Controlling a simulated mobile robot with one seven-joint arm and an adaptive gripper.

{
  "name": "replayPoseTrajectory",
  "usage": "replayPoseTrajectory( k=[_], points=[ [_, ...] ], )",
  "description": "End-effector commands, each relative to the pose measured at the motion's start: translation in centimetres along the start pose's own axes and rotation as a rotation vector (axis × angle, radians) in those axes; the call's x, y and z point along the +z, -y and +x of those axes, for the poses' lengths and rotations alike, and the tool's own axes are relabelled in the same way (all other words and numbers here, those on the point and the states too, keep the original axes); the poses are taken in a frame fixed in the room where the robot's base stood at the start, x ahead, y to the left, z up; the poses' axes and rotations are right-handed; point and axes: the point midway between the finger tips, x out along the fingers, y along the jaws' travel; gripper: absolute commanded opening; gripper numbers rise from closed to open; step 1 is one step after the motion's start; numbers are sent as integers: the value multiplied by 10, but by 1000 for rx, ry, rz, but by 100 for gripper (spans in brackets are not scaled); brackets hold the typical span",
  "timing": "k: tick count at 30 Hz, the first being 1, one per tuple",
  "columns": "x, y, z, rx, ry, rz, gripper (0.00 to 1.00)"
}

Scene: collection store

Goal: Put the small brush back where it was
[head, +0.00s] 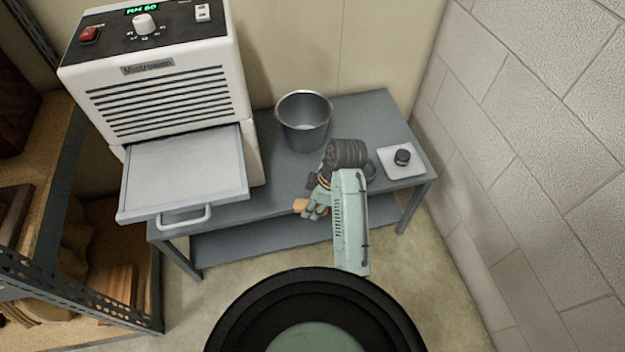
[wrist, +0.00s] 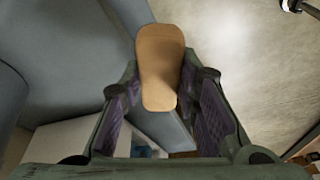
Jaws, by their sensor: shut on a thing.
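The small brush shows as a rounded tan wooden piece (wrist: 160,60) between my fingers in the wrist view. In the head view a bit of it (head: 300,205) sticks out to the left of my gripper (head: 314,207). My gripper is shut on it, over or just in front of the front edge of the grey table (head: 275,205). The brush's bristles do not show. My fingers also show on both sides of the brush in the wrist view (wrist: 168,95).
A metal bucket (head: 304,135) stands at the table's back middle. A white machine (head: 165,95) with its tray drawer (head: 185,170) pulled out stands on the left. A white square plate (head: 402,170) with a black knob-like piece (head: 402,157) lies at the right. A shelf rack (head: 50,220) stands far left.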

Motion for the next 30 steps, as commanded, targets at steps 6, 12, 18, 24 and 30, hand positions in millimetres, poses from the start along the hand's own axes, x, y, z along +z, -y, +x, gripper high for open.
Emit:
replayPoseTrajectory(
  k=[6, 12, 18, 24, 30],
  points=[
    [-7, -44, 0, 2, 4, -5, 3],
    [-12, -92, 6, 3, 2, -2, 3],
    [-14, -114, 12, 3, -2, -1, 3],
    [-8, -116, 31, 0, -3, 3, 3],
    [-4, -116, 47, 4, -3, 0, 3]
  ],
)
